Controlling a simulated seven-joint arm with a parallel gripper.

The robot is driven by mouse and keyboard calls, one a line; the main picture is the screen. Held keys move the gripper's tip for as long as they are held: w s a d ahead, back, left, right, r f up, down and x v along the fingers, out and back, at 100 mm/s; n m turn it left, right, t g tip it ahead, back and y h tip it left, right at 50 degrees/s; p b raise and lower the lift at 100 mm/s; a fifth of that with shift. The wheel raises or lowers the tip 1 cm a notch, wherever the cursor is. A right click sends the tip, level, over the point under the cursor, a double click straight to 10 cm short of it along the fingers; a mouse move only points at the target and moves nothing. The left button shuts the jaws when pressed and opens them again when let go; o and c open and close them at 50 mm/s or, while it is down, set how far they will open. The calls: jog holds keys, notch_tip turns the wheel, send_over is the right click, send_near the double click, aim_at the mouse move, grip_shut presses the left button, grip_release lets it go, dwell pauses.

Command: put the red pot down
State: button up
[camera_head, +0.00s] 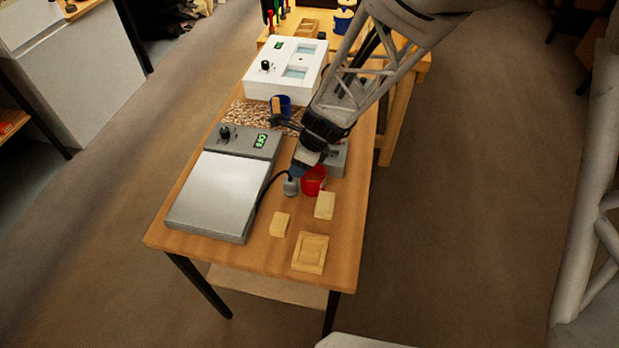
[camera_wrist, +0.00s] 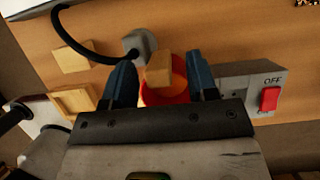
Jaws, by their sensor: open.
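The red pot (camera_head: 314,180) appears to stand upright on the wooden bench (camera_head: 258,252), close to the bench's right edge. My gripper (camera_head: 299,170) is low beside it and hides part of it. In the wrist view, my gripper's two dark fingers (camera_wrist: 161,65) are apart, with the red pot (camera_wrist: 178,77) between them. A light wooden piece (camera_wrist: 159,71) at the pot's rim also shows between the fingers. I cannot tell whether a finger touches the pot.
A grey box with a red switch (camera_wrist: 269,98) is next to the pot. A small grey piece on a black cable (camera_head: 291,187) sits on its left. Wooden blocks (camera_head: 280,224) and a square wooden piece (camera_head: 310,253) lie nearer the front. A hotplate (camera_head: 215,192) fills the left.

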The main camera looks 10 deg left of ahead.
grip_shut()
jog(key=shift+r, duration=0.1)
jog(key=shift+r, duration=4.9)
